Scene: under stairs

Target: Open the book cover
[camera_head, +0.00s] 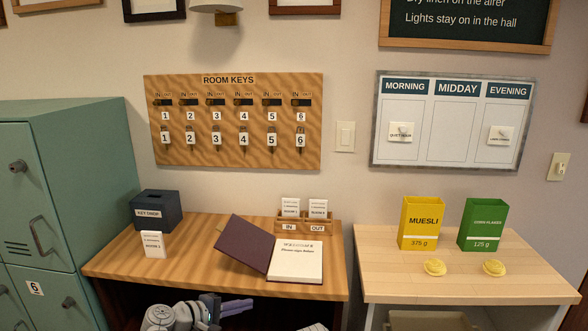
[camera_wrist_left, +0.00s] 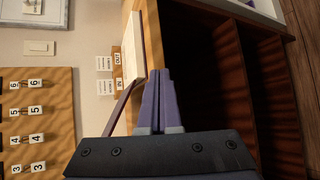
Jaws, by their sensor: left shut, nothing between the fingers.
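The book lies on the wooden desk (camera_head: 190,260). Its dark purple cover (camera_head: 245,244) is swung up and leans over to the left, showing the printed white page (camera_head: 296,259). The cover's far edge seems to be raised off the desk; I cannot tell exactly how far. In the left wrist view the cover (camera_wrist_left: 126,99) shows as a tilted dark strip beside the fingers. My left gripper (camera_head: 250,303) is shut and empty, in front of the desk's front edge and below the book. Its purple fingers (camera_wrist_left: 159,72) lie together in the wrist view. My right gripper is out of view.
A key drop box (camera_head: 157,211) and a white card (camera_head: 153,244) stand left on the desk. An IN/OUT card holder (camera_head: 304,224) stands behind the book. A pale table (camera_head: 460,265) with muesli (camera_head: 420,222) and green (camera_head: 483,224) boxes is at right. Green lockers (camera_head: 75,180) stand left.

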